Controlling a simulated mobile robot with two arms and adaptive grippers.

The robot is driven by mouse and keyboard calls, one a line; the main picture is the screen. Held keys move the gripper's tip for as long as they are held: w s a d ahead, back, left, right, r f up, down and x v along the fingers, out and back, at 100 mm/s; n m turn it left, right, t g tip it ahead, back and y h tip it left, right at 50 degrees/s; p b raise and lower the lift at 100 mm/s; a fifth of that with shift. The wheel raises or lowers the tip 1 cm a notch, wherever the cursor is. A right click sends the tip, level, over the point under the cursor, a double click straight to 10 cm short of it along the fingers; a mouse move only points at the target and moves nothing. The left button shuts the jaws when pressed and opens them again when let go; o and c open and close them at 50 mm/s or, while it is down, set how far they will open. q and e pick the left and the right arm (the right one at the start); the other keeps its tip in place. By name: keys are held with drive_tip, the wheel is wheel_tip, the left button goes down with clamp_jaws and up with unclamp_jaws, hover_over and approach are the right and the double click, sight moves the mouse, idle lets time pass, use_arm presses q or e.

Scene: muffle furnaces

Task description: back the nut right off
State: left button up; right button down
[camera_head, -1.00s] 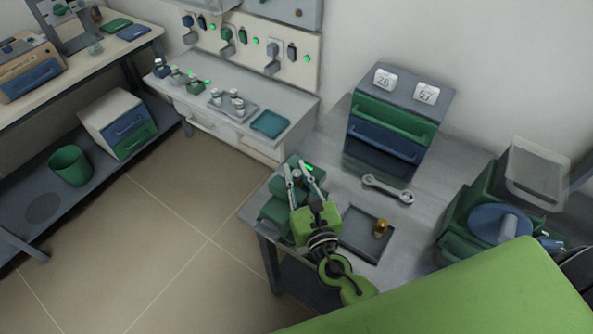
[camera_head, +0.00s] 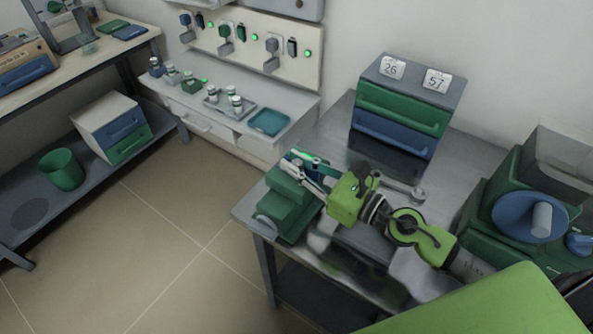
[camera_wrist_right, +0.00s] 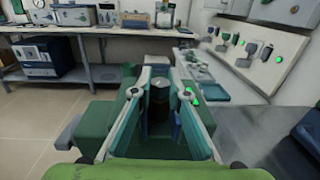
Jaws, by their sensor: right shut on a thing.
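My right gripper (camera_head: 306,172) reaches left over a green vise-like block (camera_head: 290,205) at the front left corner of the metal bench. In the right wrist view my fingers (camera_wrist_right: 160,88) stand on either side of a dark upright cylindrical piece (camera_wrist_right: 158,105) with a pale top. They are shut on this piece, which I take for the nut; its thread and the lower part are too dark and small to make out. An open-end wrench (camera_head: 418,194) lies behind my right arm, mostly hidden. My left gripper is not in view.
A drawer unit (camera_head: 405,105) with green and blue drawers stands at the bench's back. A green machine with a blue disc (camera_head: 515,218) stands at the right. A white side bench (camera_head: 205,115) with small bottles and a blue tray (camera_head: 269,122) lies beyond the vise-like block.

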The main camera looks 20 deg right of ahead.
drive_tip(key=shift+y, duration=0.3)
drive_tip(key=c, duration=1.9)
unclamp_jaws()
drive_tip(key=shift+s, duration=0.1)
drive_tip(key=v, duration=1.1)
drive_tip(key=shift+s+d+r, duration=0.2)
drive_tip(key=shift+s+d, duration=0.1)
